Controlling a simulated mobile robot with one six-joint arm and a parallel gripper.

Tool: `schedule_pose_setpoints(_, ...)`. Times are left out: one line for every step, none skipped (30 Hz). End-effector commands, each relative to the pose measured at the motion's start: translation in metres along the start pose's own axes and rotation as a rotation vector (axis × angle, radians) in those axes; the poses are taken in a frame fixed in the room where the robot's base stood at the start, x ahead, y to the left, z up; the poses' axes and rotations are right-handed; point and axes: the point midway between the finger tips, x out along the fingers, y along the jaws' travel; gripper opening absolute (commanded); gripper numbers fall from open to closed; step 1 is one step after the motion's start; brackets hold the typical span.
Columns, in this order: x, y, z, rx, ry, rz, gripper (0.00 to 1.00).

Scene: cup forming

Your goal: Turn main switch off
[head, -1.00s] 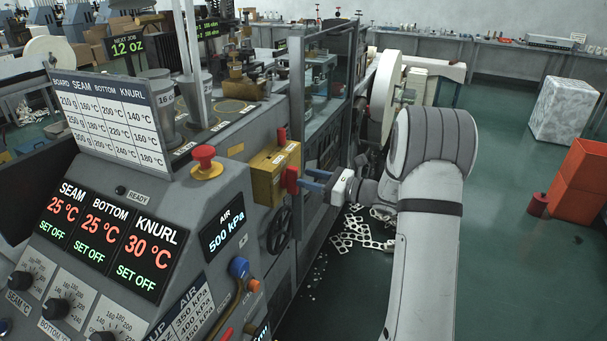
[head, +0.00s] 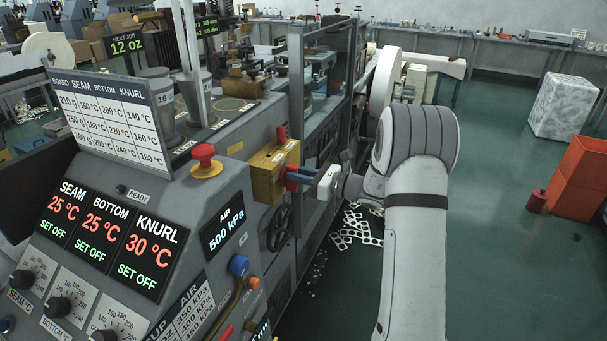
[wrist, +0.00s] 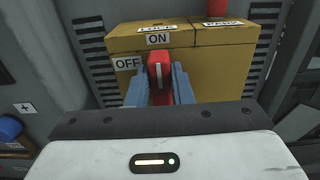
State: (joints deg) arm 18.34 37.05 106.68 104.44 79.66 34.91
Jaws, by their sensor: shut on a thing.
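The main switch is a yellow box (head: 266,178) on the side of the machine, with a red handle (wrist: 159,76) on its front. In the wrist view the handle stands upright under the ON label (wrist: 157,39); the OFF label (wrist: 127,63) is to its left. My gripper (head: 297,176) is shut on the red handle, with one blue finger on each side. The fingers hide the lower part of the handle.
A red emergency button (head: 204,156) sits on the console to the left. A black handwheel (head: 279,228) is just below the box. Punched board scraps (head: 352,232) lie on the floor. Open green floor (head: 500,230) lies to the right.

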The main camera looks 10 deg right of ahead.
Motion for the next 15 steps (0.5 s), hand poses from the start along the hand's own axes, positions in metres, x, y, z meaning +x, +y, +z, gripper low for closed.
schedule_pose_setpoints(0.0,0.001,0.0,0.001,0.0,0.001,0.04)
schedule_pose_setpoints(0.0,0.001,0.0,0.001,0.001,0.002,0.02)
schedule_pose_setpoints(0.0,0.001,0.0,0.001,0.001,0.002,0.0)
schedule_pose_setpoints(-0.019,-0.014,-0.001,-0.001,0.0,-0.008,0.0)
schedule_pose_setpoints(-0.011,-0.008,-0.001,0.001,0.001,-0.002,0.0)
schedule_pose_setpoints(-0.007,-0.005,-0.001,0.0,0.001,-0.001,0.0)
schedule_pose_setpoints(-0.005,-0.003,-0.001,-0.002,0.0,-0.001,0.0)
schedule_pose_setpoints(-0.003,-0.002,-0.001,-0.005,0.0,-0.001,0.0)
schedule_pose_setpoints(-0.002,-0.001,-0.001,-0.01,0.0,0.0,0.0)
schedule_pose_setpoints(-0.001,-0.001,-0.001,-0.015,-0.001,0.0,0.0)
schedule_pose_setpoints(0.0,0.0,-0.002,-0.022,-0.001,0.0,0.0)
schedule_pose_setpoints(0.0,0.001,-0.002,-0.034,-0.001,0.0,0.0)
schedule_pose_setpoints(0.001,0.001,-0.003,-0.045,-0.001,0.001,0.0)
schedule_pose_setpoints(0.001,0.002,-0.003,-0.056,-0.001,0.001,0.0)
schedule_pose_setpoints(0.002,0.003,-0.004,-0.075,-0.001,0.001,0.0)
